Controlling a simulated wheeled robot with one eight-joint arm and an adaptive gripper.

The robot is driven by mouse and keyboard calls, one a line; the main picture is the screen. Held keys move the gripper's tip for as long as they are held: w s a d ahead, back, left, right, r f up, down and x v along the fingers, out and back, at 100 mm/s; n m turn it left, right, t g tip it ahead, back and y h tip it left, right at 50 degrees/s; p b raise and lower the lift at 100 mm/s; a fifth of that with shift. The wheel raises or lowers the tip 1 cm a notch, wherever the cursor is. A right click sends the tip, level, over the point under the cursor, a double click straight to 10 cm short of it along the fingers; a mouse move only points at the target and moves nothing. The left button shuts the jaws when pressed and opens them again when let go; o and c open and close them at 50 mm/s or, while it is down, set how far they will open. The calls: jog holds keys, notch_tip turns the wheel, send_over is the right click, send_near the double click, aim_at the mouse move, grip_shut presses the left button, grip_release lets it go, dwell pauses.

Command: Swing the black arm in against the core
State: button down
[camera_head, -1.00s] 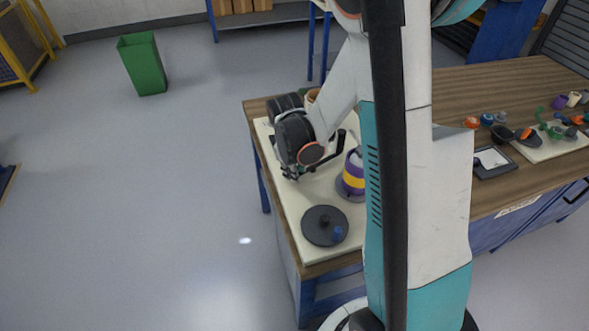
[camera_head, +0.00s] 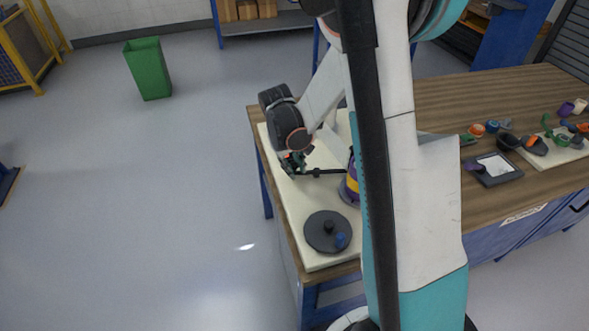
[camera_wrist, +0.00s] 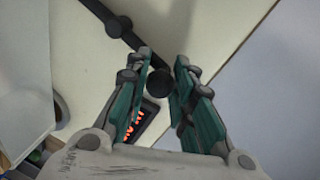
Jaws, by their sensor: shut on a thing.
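The black arm (camera_head: 325,172) lies roughly level across the pale board in the head view, reaching from my gripper towards the core. The core (camera_head: 351,188), purple with a yellow band, is partly hidden behind my column. I cannot tell whether the arm touches it. My gripper (camera_head: 293,163) is at the arm's left end. In the wrist view my gripper (camera_wrist: 164,65) has its green-padded fingers shut on the black arm's round knob (camera_wrist: 160,83). The black arm also shows there (camera_wrist: 114,25), running up and left from the fingers.
A dark round disc (camera_head: 322,239) with a blue knob (camera_head: 341,240) sits on the pale board (camera_head: 310,259) nearer the front. A dark device with red lit marks (camera_wrist: 140,121) shows beside the fingers. Small parts and a tray (camera_head: 499,176) lie at the right.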

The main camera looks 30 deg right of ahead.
jog(key=shift+w+d+m, duration=0.1)
jog(key=shift+w+m, duration=0.1)
jog(key=shift+m, duration=0.2)
jog(key=c, duration=1.3)
grip_release()
jog(key=shift+w, duration=0.1)
jog(key=shift+c, duration=0.2)
notch_tip(320, 180, up, 12)
jog(key=a, duration=0.2)
jog(key=shift+a+f, duration=0.1)
